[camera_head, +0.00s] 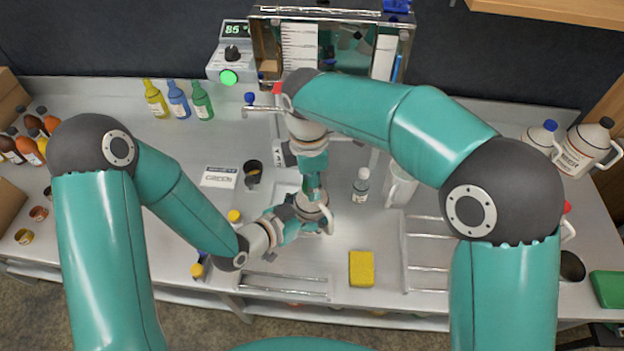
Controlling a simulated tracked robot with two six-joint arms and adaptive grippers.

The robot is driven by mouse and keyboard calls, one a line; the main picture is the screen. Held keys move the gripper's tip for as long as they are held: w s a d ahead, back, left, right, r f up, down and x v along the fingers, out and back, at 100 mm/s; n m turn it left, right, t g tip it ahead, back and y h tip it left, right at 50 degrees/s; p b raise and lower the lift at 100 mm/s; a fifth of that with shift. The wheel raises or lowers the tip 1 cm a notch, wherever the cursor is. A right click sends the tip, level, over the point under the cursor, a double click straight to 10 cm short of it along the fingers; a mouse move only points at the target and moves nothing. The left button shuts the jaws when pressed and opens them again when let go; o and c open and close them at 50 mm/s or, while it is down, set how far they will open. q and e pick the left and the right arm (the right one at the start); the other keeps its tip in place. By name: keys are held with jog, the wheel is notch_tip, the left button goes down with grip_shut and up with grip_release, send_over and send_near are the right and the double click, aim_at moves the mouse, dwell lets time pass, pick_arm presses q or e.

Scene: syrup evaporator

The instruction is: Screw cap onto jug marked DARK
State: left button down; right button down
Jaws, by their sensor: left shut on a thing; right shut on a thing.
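My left gripper (303,211) reaches in from the left at the middle of the bench and is shut on a whitish jug (328,222), mostly hidden, with a pale edge showing at its right. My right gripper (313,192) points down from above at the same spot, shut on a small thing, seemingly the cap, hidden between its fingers. The two grippers are very close together. No DARK marking is readable, and I cannot tell whether the cap sits on the jug's neck.
A clear bottle (361,186) and a white pitcher (401,187) stand to the right of the grippers. A yellow sponge (361,268) lies in front, beside a wire rack (427,255). A dark cup (253,173) is at left. Jugs (588,147) stand far right.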

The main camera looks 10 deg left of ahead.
jog(key=m, duration=0.4)
jog(key=shift+m, duration=0.3)
jog(key=m, duration=0.4)
jog(key=shift+a, duration=0.1)
jog(key=m, duration=0.4)
jog(key=shift+m, duration=0.4)
jog(key=m, duration=0.5)
jog(key=shift+m, duration=0.4)
jog(key=c, duration=0.6)
grip_release()
notch_tip(320, 180, up, 12)
jog(key=shift+a+f, duration=0.1)
jog(key=shift+a, duration=0.05)
